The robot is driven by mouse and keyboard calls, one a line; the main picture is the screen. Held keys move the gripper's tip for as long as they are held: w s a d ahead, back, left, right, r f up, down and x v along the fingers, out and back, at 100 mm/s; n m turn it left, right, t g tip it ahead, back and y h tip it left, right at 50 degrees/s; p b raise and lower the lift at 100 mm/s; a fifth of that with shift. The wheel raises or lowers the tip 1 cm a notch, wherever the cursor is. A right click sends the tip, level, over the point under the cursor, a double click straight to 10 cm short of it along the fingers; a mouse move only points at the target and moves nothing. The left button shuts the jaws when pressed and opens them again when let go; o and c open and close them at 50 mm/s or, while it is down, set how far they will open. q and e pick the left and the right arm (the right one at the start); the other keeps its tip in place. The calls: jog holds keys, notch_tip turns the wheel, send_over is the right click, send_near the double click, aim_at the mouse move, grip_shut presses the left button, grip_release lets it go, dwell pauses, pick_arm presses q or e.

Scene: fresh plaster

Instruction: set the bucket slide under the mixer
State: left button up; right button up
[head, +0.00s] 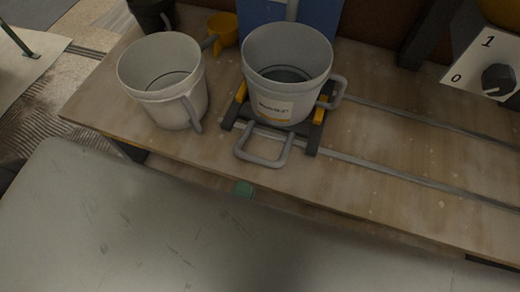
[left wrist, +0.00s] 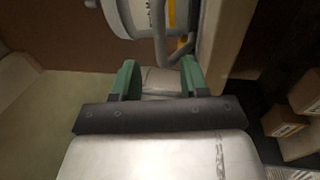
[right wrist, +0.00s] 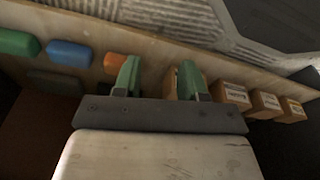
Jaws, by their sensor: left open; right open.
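The bucket slide (head: 313,140), a dark frame with yellow blocks, sits across metal rails on the wooden bench. A grey loop handle (head: 263,160) sticks out at its front. A white labelled bucket (head: 300,75) stands upright on it, also partly visible in the left wrist view (left wrist: 128,14). A green fingertip of my left gripper (head: 243,188) shows just in front of the handle. In the left wrist view, my left gripper (left wrist: 160,78) is open below the bucket; whether the handle is between its fingers is unclear. My right gripper (right wrist: 156,80) is open, away from the slide.
A switch panel (head: 485,60) marked 0 and 1 is at right; the mixer head is not clearly visible. The rails (head: 400,174) run clear to the right. A second white bucket (head: 165,85) stands left of the slide. Brown boxes (right wrist: 232,96) are near my right gripper.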

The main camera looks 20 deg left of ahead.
aim_at(257, 157)
pick_arm(q)
jog(key=w, duration=0.3)
jog(key=w+r, duration=0.1)
jog(key=w, duration=0.4)
jog(key=shift+w+d+r, duration=0.15)
jog(key=shift+w+r, duration=0.2)
jog(key=shift+r, duration=0.05)
jog(key=shift+w+p, duration=0.3)
jog(key=shift+w, duration=0.3)
pick_arm(e)
jog(key=shift+s+d+f, duration=0.15)
jog(key=shift+s+f, duration=0.5)
jog(key=shift+f, duration=0.25)
pick_arm(q)
grip_shut()
